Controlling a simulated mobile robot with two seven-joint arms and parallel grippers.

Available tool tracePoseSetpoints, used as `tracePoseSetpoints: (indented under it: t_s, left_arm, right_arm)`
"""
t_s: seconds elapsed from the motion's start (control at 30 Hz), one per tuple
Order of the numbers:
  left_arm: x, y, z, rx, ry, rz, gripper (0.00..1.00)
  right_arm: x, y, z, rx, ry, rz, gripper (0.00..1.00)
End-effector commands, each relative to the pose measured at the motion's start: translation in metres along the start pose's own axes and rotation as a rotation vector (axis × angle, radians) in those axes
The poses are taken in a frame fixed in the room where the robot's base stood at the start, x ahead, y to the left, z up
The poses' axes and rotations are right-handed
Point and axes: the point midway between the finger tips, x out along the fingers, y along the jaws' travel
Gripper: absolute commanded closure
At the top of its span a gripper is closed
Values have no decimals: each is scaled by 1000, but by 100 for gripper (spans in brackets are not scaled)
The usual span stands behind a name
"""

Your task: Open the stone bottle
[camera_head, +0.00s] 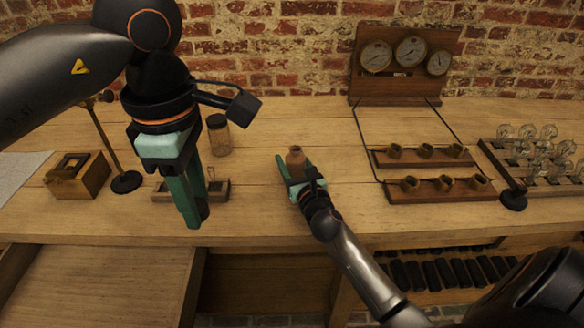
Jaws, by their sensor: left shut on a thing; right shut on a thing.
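The stone bottle (295,158) is small and brown and stands upright on the bench near the middle of the view. Its narrow neck shows at the top, with no stopper that I can make out. My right gripper (293,174) is shut on the bottle's body from the front, and its fingers hide the lower part. My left gripper (197,215) points down, to the left of the bottle and apart from it. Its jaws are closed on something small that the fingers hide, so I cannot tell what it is.
A glass jar with a dark lid (218,135) and a small wooden tray (160,194) stand behind my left gripper. A wooden box (78,176) is at left. Racks of cups (430,189), a gauge board (405,90) and glass bulbs (540,150) are at right. An open drawer (100,280) is below.

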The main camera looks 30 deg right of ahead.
Motion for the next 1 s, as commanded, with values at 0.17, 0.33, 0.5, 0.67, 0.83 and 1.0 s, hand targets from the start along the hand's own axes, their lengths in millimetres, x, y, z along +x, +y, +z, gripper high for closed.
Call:
tracePoseSetpoints:
  t_s: [0.17, 0.33, 0.5, 0.67, 0.83, 1.0]
  left_arm:
    - [4, 0, 0, 0, 0, 0, 100]
    - [6, 0, 0, 0, 0, 0, 100]
    - [7, 0, 0, 0, 0, 0, 100]
    - [7, 0, 0, 0, 0, 0, 100]
    - [7, 0, 0, 0, 0, 0, 100]
    - [5, 0, 0, 0, 0, 0, 100]
  right_arm:
    - [0, 0, -6, -2, -4, 1, 100]
    - [0, 0, -7, -2, -3, 0, 100]
    - [0, 0, -11, -1, -1, 0, 35]
    - [0, 0, -11, -1, -1, 0, 17]
    - [0, 0, -11, -1, -1, 0, 11]
    - [0, 0, -8, -2, -2, 0, 11]
